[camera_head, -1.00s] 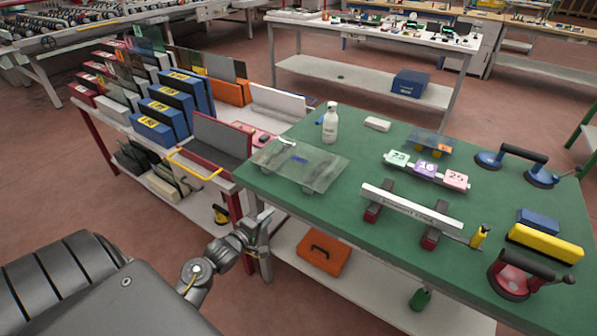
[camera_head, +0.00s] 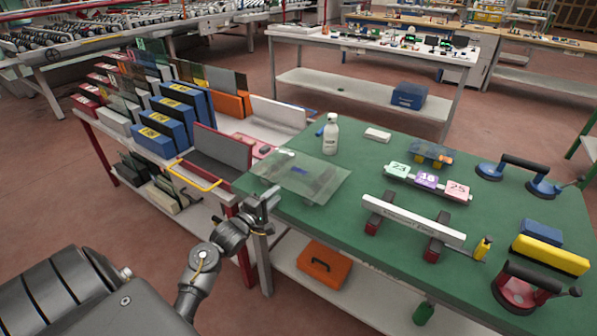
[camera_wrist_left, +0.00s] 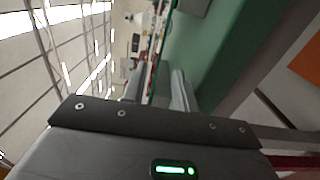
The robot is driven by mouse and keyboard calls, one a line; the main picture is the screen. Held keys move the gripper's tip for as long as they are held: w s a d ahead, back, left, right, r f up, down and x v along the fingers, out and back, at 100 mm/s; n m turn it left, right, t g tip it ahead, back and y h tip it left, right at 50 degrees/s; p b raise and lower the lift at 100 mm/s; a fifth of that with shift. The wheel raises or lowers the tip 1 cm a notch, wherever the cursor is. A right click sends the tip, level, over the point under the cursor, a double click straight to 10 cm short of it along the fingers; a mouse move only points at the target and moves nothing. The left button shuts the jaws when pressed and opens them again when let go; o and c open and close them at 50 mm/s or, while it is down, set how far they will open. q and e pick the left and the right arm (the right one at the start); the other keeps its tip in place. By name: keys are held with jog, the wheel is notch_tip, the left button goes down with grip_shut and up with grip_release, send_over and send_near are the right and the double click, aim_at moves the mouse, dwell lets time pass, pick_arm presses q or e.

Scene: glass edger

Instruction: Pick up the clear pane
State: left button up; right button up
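The clear pane (camera_head: 332,178) lies flat at the left end of the green-topped table (camera_head: 385,240). Dark shapes show through it; whether it rests on supports is hard to tell. My right gripper is not in view.
A white spray bottle (camera_head: 330,134) stands behind the pane. To the right are numbered blocks (camera_head: 428,180), a white bar on red-footed supports (camera_head: 415,220) and suction cups (camera_head: 520,172). A rack of panes and blue boxes (camera_head: 165,130) adjoins on the left.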

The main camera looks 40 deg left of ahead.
aim_at(283, 187)
pick_arm(q)
jog(key=w, duration=0.4)
jog(key=shift+w+r+p, duration=0.15)
jog(key=shift+w+p, duration=0.15)
jog(key=shift+w, duration=0.2)
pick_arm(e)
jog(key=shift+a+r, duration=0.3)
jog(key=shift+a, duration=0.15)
pick_arm(q)
jog(key=shift+c, duration=0.3)
grip_shut()
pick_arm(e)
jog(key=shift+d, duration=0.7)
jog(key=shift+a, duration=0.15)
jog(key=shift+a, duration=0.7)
